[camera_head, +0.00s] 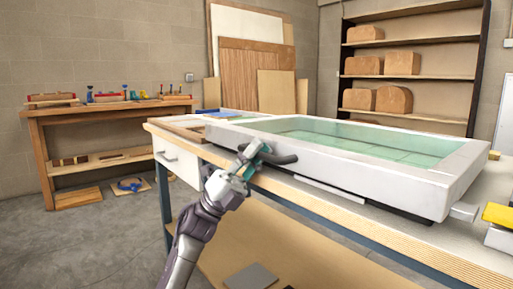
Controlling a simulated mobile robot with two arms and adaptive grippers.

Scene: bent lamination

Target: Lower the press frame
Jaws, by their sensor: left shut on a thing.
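The press frame (420,186) is a large white frame around a greenish clear sheet (365,140). It lies over the workbench, and its near edge looks slightly above the bench top. A dark curved handle (284,159) sticks out of its front side toward the left. My left gripper (254,154) is shut on this handle, with the arm coming up from below. The gripper hides part of the handle. My right gripper is not in view.
The workbench (460,240) has a wooden edge, a white drawer (178,160) and a lower shelf (300,262). Yellow and white blocks (498,215) lie at the right. A tool bench (115,110) stands at the back left, a shelf unit (425,75) at the back right.

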